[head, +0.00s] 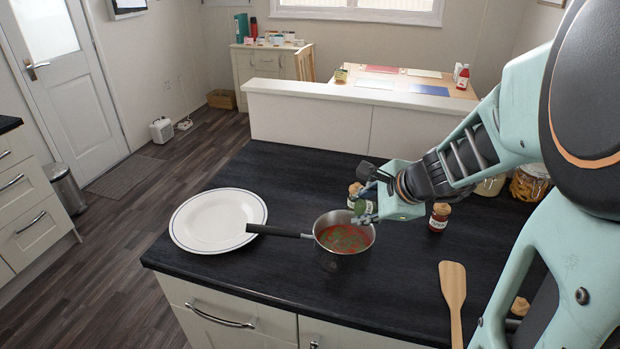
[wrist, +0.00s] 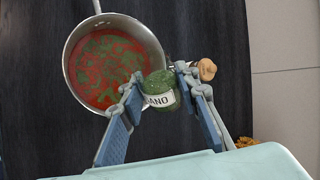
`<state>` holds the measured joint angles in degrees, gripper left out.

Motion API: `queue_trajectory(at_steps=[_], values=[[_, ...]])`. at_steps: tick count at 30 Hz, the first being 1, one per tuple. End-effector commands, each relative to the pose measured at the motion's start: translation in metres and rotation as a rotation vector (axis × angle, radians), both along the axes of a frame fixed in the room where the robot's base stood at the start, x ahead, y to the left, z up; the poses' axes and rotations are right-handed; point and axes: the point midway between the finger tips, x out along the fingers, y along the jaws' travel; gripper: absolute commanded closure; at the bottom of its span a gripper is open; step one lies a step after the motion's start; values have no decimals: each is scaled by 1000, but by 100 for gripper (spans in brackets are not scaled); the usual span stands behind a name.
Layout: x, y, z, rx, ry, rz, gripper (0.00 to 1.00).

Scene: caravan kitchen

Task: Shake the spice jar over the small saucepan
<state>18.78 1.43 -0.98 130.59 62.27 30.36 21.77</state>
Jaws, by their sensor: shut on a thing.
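The small saucepan (head: 330,219) stands on the dark worktop, its handle pointing left. It holds red sauce with many green flecks, seen from above in the wrist view (wrist: 157,62). My gripper (head: 366,207) is shut on a spice jar (head: 360,207) at the pan's far right rim. In the wrist view the jar (wrist: 159,84) sits between the fingers, with green contents and a white label reading "ANO". It overlaps the pan's right edge there. Its mouth is not clearly visible, and I cannot tell its exact tilt.
A white plate (head: 218,221) lies left of the pan, under its handle. A cork-topped jar (head: 355,190) stands just behind the held jar, and another jar (head: 438,217) stands to the right. A wooden spatula (head: 453,290) lies at the right front. The worktop before the pan is clear.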

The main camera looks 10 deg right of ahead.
Motion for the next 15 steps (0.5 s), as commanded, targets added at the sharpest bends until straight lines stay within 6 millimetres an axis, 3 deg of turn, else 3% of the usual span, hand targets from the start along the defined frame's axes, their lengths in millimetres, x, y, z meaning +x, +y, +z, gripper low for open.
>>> queue_trajectory(at_steps=[7, 15], values=[[1, -1, -1, 29, 12, -2, 96], [1, -3, -6, 263, 96, -3, 96]])
